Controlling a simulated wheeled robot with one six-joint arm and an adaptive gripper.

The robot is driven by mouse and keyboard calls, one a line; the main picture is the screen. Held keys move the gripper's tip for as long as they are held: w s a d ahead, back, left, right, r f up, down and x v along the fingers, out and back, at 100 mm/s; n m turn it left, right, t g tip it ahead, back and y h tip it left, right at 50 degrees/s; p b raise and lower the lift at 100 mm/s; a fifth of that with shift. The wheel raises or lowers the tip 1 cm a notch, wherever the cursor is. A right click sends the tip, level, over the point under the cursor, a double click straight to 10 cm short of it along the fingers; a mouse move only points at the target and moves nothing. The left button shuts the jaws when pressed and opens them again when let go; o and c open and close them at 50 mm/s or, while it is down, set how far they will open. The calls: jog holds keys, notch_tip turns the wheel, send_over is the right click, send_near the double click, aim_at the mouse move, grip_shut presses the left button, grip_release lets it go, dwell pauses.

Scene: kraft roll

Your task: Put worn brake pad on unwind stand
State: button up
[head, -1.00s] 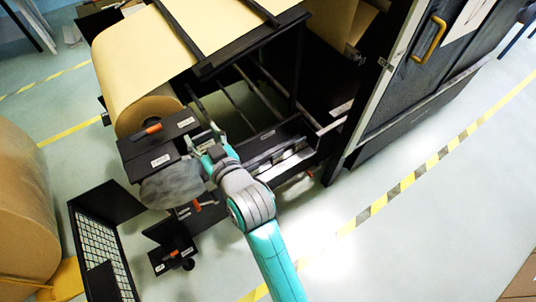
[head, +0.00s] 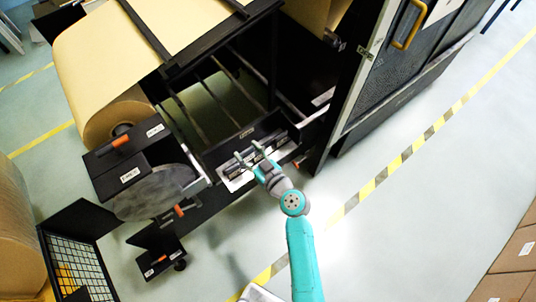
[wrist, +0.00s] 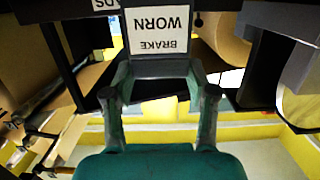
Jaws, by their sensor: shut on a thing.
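My gripper (head: 252,161) is shut on a dark grey block, the worn brake pad (wrist: 158,68), held between the two fingertips in the wrist view. An upside-down white label (wrist: 160,32) reading "WORN BRAKE" shows right beyond it; I cannot tell whether it is on the block or behind it. In the head view my gripper is at a shallow tray (head: 232,182) with several dark bars, on the near side of the unwind stand (head: 212,52). The pad is too small to pick out there, and whether it touches anything is unclear.
A kraft roll (head: 112,118) lies in the stand. Black boxes with an orange handle (head: 121,141) and a grey disc (head: 150,194) are left of my gripper. A dark cabinet (head: 405,85) stands at the right. The floor (head: 400,235) at front right is clear.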

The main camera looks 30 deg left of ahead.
aim_at(250, 158)
jog(key=f, duration=0.5)
jog(key=shift+w+d+f, duration=0.1)
jog(key=shift+w+d, duration=0.1)
jog(key=shift+d, duration=0.1)
jog(key=shift+f, duration=2.55)
jog(key=o, duration=1.2)
jog(key=shift+f, duration=0.1)
jog(key=v, duration=1.2)
jog(key=shift+s, duration=0.15)
